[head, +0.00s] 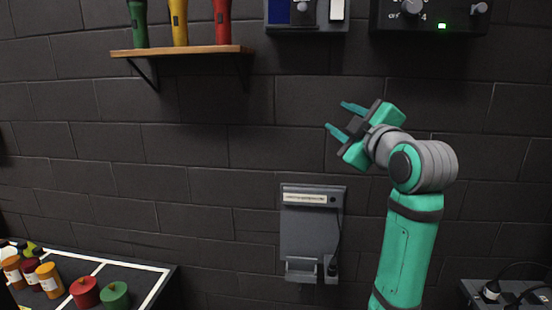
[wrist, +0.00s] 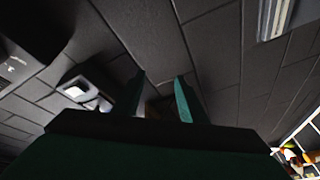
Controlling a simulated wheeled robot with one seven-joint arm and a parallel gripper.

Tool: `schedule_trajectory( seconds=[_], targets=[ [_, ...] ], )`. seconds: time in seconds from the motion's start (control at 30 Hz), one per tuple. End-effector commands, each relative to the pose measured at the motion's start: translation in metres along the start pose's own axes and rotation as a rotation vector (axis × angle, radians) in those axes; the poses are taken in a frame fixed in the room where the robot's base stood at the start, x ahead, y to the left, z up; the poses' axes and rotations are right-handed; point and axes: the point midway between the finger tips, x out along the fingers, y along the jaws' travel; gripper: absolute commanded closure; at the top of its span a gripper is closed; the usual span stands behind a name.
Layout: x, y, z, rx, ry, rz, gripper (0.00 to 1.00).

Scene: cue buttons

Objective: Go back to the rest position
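My gripper (head: 341,118) is raised in front of the dark block wall, right of the middle in the head view. Its two teal fingers point to the left and are apart, with nothing between them. In the wrist view, the gripper (wrist: 160,98) also shows its fingers spread and empty, with the wall behind. No rest position is marked in either view.
Control boxes (head: 430,18) hang at upper right. A grey wall unit (head: 311,235) is below my gripper. A table (head: 150,272) with jars and round objects is at lower left.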

Motion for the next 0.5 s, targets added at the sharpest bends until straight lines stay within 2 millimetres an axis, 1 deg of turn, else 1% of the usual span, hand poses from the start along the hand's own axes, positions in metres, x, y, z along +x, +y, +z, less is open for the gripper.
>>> schedule_trajectory(
  seconds=[0.03,0.23,0.37,0.4,0.47,0.5],
  targets=[
    [0.006,-0.021,0.016,0.039,-0.008,0.000,0.62],
    [0.018,-0.094,0.067,0.184,-0.035,0.019,0.62],
    [0.018,-0.143,0.096,0.270,-0.057,0.033,0.62],
    [0.018,-0.159,0.105,0.296,-0.064,0.037,0.62],
    [0.016,-0.183,0.116,0.334,-0.074,0.042,0.62],
    [0.015,-0.199,0.122,0.357,-0.081,0.045,0.62]
  ],
)
